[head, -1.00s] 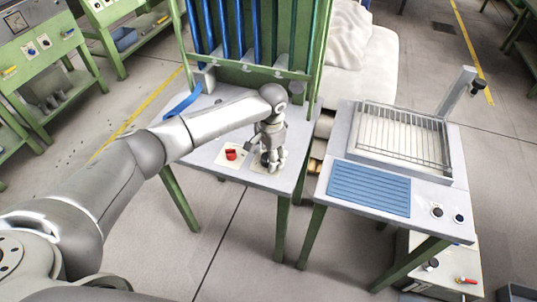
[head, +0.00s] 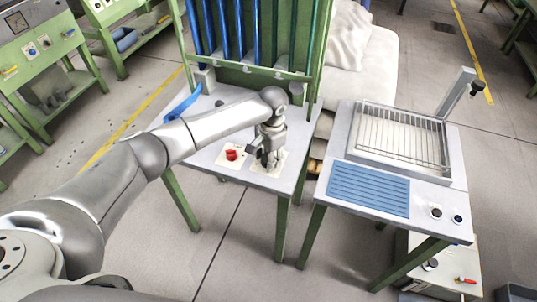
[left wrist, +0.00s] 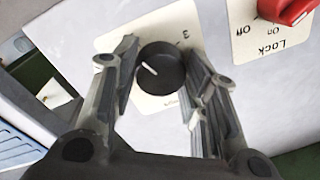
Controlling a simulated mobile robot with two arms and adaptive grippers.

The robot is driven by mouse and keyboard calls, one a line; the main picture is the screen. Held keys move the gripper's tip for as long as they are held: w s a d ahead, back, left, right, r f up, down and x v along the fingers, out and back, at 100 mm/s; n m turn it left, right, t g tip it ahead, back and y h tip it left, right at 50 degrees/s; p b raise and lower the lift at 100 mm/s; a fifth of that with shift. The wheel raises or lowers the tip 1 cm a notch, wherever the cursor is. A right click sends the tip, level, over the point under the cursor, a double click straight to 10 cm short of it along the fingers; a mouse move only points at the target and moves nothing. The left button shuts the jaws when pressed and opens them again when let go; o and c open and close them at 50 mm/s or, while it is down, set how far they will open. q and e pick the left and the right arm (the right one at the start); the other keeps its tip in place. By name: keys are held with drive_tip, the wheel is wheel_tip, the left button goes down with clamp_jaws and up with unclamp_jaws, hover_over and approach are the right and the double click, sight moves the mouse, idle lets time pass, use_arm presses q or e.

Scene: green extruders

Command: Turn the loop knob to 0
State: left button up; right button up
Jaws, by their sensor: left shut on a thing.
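The black round knob (left wrist: 165,75) with a white pointer line sits on a cream plate (left wrist: 150,107) in the left wrist view. A "3" shows at the plate's edge. The rest of the scale and the plate's name are hidden, so I cannot read the setting. My left gripper (head: 269,156) points down at this knob on the table panel. In the left wrist view its fingers stand on both sides of the knob, shut on it. In the head view the knob is mostly hidden by the fingers. My right gripper is not in view.
A red switch (head: 231,155) on a plate marked "Lock" sits left of my gripper; it also shows in the left wrist view (left wrist: 296,12). Green-framed blue tubes (head: 240,35) rise behind. A second table (head: 395,165) with a wire rack stands at right.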

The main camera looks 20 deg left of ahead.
use_arm(q)
drive_tip(key=n+p, duration=0.3)
drive_tip(key=p, duration=0.1)
drive_tip(key=n+p, duration=0.2)
drive_tip(key=shift+d+r+n, duration=0.1)
drive_tip(key=shift+r+n, duration=0.15)
drive_tip(key=shift+n, duration=0.05)
drive_tip(key=n+p, duration=0.2)
drive_tip(key=n, duration=0.1)
drive_tip(key=shift+n+g+p, duration=0.3)
drive_tip(key=n+p, duration=0.1)
drive_tip(key=n, duration=0.2)
drive_tip(key=shift+f+n+p, duration=0.15)
drive_tip(key=shift+n+p, duration=0.15)
drive_tip(key=shift+n, duration=0.1)
drive_tip(key=n+p, duration=0.1)
drive_tip(key=n, duration=0.3)
drive_tip(key=shift+w, duration=0.15)
drive_tip(key=n, duration=0.5)
drive_tip(key=shift+g+p, duration=0.3)
drive_tip(key=shift+p, duration=0.05)
drive_tip(key=n, duration=0.4)
drive_tip(key=shift+w+h, duration=0.1)
drive_tip(key=shift+h, duration=0.2)
drive_tip(key=n, duration=0.3)
drive_tip(key=n+p, duration=0.1)
drive_tip(key=n, duration=0.1)
drive_tip(key=shift+a, duration=0.25)
drive_tip(key=shift+n, duration=0.4)
